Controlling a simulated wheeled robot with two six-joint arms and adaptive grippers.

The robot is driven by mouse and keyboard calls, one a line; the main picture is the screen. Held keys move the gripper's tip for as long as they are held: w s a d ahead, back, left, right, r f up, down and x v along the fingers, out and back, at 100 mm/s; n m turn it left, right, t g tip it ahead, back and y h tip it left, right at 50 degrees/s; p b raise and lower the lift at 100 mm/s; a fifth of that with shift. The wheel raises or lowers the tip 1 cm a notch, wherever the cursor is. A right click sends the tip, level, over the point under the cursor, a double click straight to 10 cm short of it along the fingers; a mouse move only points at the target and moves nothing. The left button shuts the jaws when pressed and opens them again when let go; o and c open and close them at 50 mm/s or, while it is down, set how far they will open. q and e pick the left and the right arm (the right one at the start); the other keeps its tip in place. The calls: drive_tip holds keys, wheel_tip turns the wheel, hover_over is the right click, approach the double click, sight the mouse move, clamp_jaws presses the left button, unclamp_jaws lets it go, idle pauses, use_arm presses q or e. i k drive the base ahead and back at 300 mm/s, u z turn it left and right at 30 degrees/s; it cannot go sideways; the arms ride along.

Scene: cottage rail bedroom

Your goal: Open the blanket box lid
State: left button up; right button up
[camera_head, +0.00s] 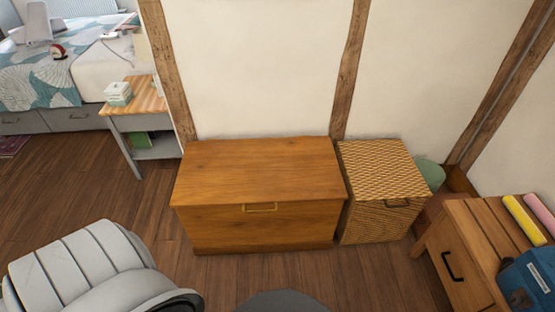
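The blanket box (258,222) is an orange-brown wooden chest standing on the floor against the wall, in the middle of the view. Its flat lid (262,172) is closed, with no gap visible along its front edge. A small brass-coloured handle (260,208) sits at the top of the front, just under the lid's edge. Neither of my grippers is in view, and nothing is touching the box.
A wicker hamper (383,170) stands close against the box's right side. A wooden cabinet (464,255) is at the lower right. A side table (135,98) is at the left. A pale ribbed, padded-looking object (85,270) fills the lower left.

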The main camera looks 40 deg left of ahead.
sight(213, 172)
drive_tip(key=u, duration=0.6)
drive_tip(key=i, duration=1.05)
drive_tip(key=u, duration=0.9)
